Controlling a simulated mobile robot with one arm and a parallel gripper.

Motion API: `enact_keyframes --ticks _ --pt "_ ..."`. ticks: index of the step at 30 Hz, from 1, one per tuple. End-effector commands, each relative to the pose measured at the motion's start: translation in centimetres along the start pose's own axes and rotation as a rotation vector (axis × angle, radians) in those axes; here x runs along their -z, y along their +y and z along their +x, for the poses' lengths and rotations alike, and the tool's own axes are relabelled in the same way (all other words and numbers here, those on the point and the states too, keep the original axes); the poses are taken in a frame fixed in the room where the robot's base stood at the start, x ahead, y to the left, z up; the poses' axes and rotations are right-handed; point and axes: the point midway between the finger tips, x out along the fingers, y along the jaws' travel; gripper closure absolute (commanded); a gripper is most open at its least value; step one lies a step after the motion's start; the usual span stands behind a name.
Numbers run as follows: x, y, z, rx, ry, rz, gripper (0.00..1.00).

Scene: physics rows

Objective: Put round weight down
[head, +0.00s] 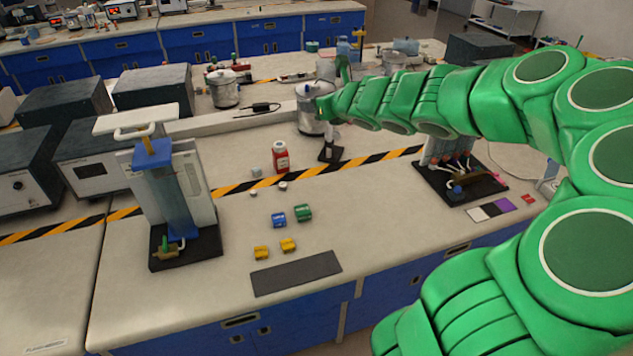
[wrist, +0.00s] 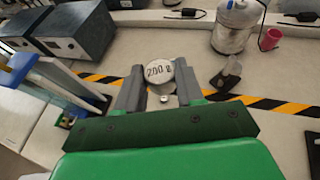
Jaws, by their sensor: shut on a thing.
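The round weight (wrist: 159,72) is a pale metal disc marked "200 g" in the wrist view. My gripper (wrist: 158,84) is shut on it, with one grey finger on each side. The weight's marked face is toward the camera. In the head view my green arm reaches in from the right over the bench, and the fingers and held weight cannot be made out there. Small metal pieces (head: 283,186) lie on the bench near a red bottle (head: 281,157). A small piece (wrist: 165,98) also shows between the fingers in the wrist view.
Blue, green and yellow blocks lie near a dark grey mat (head: 296,273) at the bench front. A blue press-like device (head: 172,195) stands left. A metal pot (head: 311,115) and a small black stand (head: 330,153) are behind. Striped tape crosses the bench.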

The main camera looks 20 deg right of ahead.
Motion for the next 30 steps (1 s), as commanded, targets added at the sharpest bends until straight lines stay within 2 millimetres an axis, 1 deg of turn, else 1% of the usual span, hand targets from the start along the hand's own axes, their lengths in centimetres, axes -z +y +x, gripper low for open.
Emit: enact_keyframes --ticks 5,17,30 --pt "0.1 -0.1 -0.2 -0.02 0.005 -0.01 1.0" --pt "-0.6 -0.4 -1.3 -0.092 0.006 -0.038 1.0" --pt "-2.8 -1.3 -3.7 -0.209 0.003 -0.085 1.0"
